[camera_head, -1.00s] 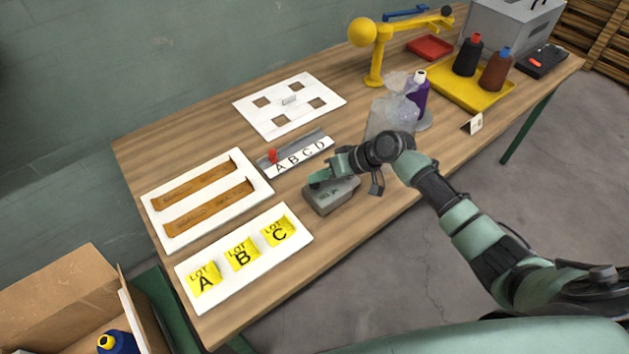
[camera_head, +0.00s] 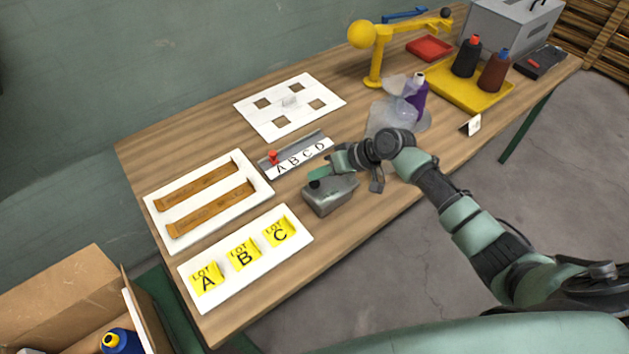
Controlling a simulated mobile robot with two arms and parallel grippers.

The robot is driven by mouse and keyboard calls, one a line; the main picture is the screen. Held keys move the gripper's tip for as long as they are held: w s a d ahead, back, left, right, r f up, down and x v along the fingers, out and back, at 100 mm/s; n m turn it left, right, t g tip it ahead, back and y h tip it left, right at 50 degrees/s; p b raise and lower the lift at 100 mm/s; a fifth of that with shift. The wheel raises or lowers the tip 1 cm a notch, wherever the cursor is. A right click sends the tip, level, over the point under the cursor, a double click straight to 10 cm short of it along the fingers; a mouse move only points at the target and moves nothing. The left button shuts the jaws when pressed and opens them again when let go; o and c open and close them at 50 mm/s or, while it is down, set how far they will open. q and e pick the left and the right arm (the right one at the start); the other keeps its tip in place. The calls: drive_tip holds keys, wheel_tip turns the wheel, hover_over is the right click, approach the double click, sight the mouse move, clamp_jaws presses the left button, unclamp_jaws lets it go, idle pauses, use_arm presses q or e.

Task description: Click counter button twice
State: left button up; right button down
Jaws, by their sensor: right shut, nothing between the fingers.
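The counter (camera_head: 329,198) is a small grey box on the wooden table, near its front edge. A dark round spot, likely its button, shows on top at the left. My right gripper (camera_head: 318,174) is shut and empty, with its green fingertips just above the counter's top left, close to the dark spot. I cannot tell whether the fingertips touch it. My right arm comes in from the lower right. My left gripper is not in view.
Left of the counter are a white board with yellow lot cards (camera_head: 198,290) and a white tray (camera_head: 155,222) with brown strips. Behind it is a lettered A B C D rail (camera_head: 292,167).

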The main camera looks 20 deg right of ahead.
sight(319, 183)
drive_tip(key=shift+r, duration=0.1)
wheel_tip(319, 183, up, 5)
drive_tip(key=p, duration=0.4)
drive_tip(key=shift+p, duration=0.35)
drive_tip(key=shift+w+d, duration=0.1)
idle(2.0)
